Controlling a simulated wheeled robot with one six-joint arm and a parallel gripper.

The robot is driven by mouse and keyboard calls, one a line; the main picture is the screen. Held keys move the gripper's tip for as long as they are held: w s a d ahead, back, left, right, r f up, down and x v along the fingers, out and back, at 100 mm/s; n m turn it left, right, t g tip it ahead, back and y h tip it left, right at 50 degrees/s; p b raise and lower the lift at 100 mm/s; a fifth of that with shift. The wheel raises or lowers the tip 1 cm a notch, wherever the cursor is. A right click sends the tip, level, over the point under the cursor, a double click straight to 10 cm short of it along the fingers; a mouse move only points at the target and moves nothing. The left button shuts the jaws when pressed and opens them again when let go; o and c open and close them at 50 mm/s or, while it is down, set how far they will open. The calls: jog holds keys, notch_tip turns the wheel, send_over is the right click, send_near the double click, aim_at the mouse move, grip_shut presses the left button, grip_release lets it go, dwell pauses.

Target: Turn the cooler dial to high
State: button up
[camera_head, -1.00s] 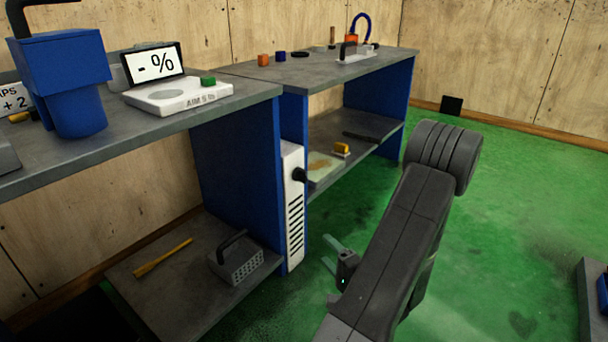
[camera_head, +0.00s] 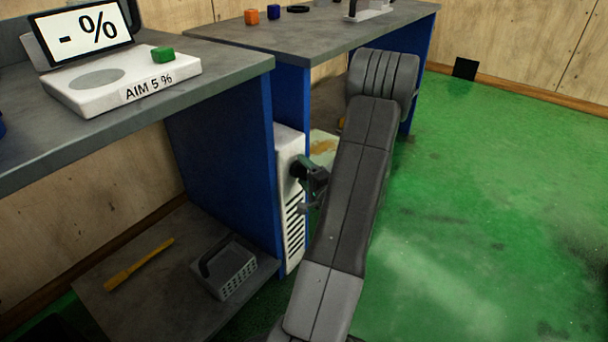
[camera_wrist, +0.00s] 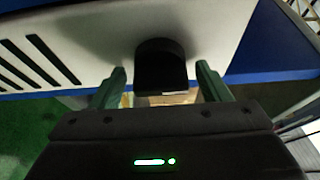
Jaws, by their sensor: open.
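The cooler (camera_head: 291,228) is a tall white unit with dark vent slots, set between the blue bench panels. Its black dial (camera_head: 297,168) sticks out near the top of the front face, partly hidden by my gripper (camera_head: 311,190) in the head view. In the wrist view the dial (camera_wrist: 160,66) stands between the two green fingers of my gripper (camera_wrist: 160,90), with a gap on each side. My gripper is open and holds nothing. No dial marking can be read, so its setting cannot be told.
A grey metal basket (camera_head: 229,270) and a yellow-handled tool (camera_head: 139,264) lie on the low shelf. The green floor (camera_head: 480,200) to the right is clear.

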jog(key=shift+w+a, duration=0.15)
jog(key=shift+w, duration=0.05)
jog(key=c, duration=0.9)
jog(key=shift+c, duration=0.2)
